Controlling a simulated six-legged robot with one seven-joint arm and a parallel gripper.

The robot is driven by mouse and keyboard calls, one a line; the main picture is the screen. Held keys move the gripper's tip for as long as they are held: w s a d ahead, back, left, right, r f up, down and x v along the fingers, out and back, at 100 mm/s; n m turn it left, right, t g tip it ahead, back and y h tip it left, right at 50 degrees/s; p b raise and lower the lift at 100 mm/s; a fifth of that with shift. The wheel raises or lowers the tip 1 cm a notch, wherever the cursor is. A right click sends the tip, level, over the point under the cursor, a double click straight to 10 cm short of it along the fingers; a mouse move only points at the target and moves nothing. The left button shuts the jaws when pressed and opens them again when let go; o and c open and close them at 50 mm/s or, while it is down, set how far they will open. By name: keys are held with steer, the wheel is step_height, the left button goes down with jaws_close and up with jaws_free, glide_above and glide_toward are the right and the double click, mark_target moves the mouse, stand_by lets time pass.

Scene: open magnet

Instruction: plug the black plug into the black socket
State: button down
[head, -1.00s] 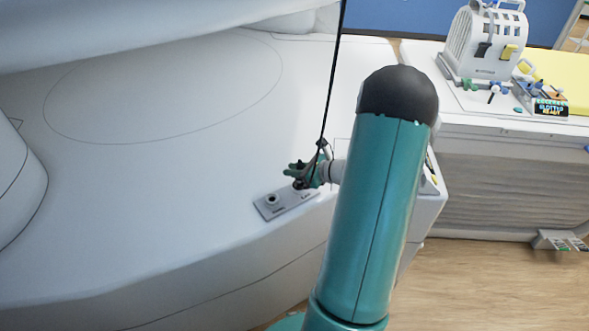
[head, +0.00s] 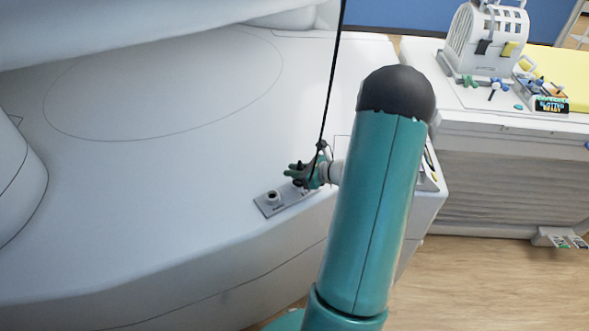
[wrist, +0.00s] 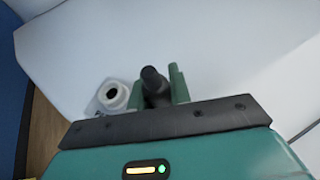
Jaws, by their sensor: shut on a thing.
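My gripper (head: 300,173) is shut on the black plug (wrist: 153,82), whose dark body shows between the green fingers in the wrist view. A black cable (head: 330,90) runs from the gripper up out of the head view. The gripper is over the right end of a small grey socket panel (head: 282,201) on the white housing. One round, pale-rimmed socket (head: 272,197) shows at the panel's left end. A pale socket with a dark hole (wrist: 109,95) shows beside the plug in the wrist view. The panel's right end is mostly hidden by my gripper, so I cannot tell whether the plug is seated.
The broad white housing (head: 150,190) is clear left of the panel, with a large overhanging white body (head: 150,25) above it. At right stands a white bench (head: 490,135) with a cage-like coil (head: 487,45) and several small items.

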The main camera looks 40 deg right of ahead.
steer(key=shift+f, duration=0.6)
steer(key=c, duration=1.2)
jaws_free()
steer(key=v, duration=1.4)
